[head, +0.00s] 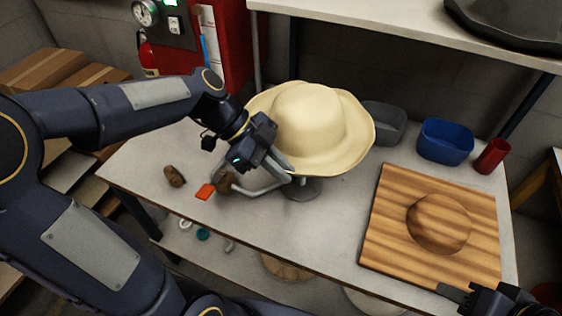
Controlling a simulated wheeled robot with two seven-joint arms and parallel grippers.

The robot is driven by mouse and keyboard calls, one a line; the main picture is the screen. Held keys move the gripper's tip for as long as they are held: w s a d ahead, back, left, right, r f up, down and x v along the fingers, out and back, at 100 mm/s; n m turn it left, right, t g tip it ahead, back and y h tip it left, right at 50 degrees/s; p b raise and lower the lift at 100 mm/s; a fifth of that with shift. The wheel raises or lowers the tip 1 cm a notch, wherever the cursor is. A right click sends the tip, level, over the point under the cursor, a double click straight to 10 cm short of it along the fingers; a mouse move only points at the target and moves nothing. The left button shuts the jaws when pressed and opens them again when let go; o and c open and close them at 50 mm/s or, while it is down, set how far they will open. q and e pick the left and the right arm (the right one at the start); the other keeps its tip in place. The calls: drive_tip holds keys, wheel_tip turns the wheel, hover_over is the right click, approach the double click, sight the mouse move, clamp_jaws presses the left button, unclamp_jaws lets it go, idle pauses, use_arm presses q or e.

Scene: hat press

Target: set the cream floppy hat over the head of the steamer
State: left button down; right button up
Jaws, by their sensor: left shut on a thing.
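The cream floppy hat (309,119) is upright, crown up with its wavy brim spread, near the back middle of the table. The steamer (302,189) shows only as a grey round base and a curved pipe below the hat's front brim. Its head is hidden, so I cannot tell whether the hat rests on it or is held above it. My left gripper (280,163) is shut on the hat's front left brim. My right gripper (452,293) is at the bottom right edge, partly cut off, away from the hat; its opening is unclear.
A striped wooden board (385,225) with a domed block (440,222) lies at the right. A grey bin (388,121), a blue bin (445,141) and a red cup (492,156) stand behind. Brown brushes (174,176) and an orange piece (205,191) lie left. A shelf (420,22) overhangs the back.

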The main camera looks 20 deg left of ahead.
use_arm(q)
wheel_tip(320, 180, down, 9)
drive_tip(key=b, duration=0.9)
drive_tip(key=shift+f+b, duration=0.15)
drive_tip(key=shift+b, duration=0.15)
drive_tip(key=shift+f+b, duration=0.55)
drive_tip(key=shift+b, duration=0.1)
idle(0.6)
drive_tip(key=c, duration=1.4)
unclamp_jaws()
drive_tip(key=v, duration=0.7)
drive_tip(key=shift+a+r, duration=0.3)
drive_tip(key=shift+a, duration=0.05)
drive_tip(key=shift+s, duration=0.1)
